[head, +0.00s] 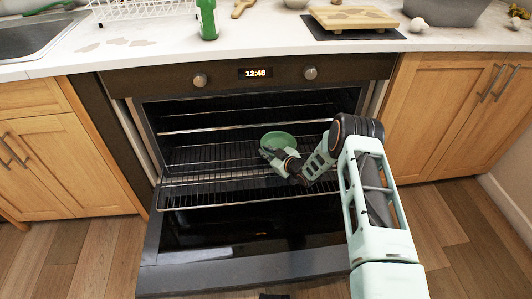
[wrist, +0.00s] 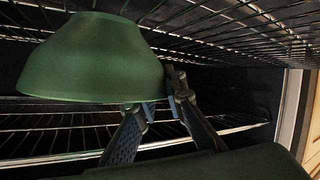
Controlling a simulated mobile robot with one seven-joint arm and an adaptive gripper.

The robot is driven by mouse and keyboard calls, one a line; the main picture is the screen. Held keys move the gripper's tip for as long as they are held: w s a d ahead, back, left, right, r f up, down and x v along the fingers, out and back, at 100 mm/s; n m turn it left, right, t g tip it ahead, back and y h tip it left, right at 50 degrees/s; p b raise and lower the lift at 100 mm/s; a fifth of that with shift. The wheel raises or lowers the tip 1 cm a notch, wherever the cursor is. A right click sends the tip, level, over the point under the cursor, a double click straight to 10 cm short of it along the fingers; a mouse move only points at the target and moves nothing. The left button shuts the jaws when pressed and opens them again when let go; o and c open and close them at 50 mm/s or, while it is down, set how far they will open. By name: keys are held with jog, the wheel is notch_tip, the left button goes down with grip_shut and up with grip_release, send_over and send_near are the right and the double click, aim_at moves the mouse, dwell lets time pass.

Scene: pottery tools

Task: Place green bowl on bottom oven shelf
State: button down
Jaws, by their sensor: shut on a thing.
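The green bowl (head: 279,140) is held at the oven opening, above the wire shelf (head: 190,192) that reaches furthest forward. In the head view I look down into the bowl. In the wrist view the bowl (wrist: 90,62) fills the upper left, with its rim low in the picture and its base high. My gripper (wrist: 158,104) is shut on the bowl's rim. In the head view my gripper (head: 272,154) meets the bowl's near side. I cannot tell whether the bowl's base touches the shelf.
The open oven door (head: 215,276) lies below the shelves. Another wire shelf (head: 205,129) sits higher inside. Wooden cabinets (head: 440,115) flank the oven. On the counter above are a green bottle (head: 207,20) and a wooden board (head: 352,18). The forward shelf's left part is bare.

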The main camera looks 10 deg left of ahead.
jog(key=c, duration=2)
grip_release()
jog(key=shift+r, duration=0.15)
jog(key=p+v, duration=0.3)
jog(key=v, duration=0.9)
jog(key=shift+w+d, duration=0.1)
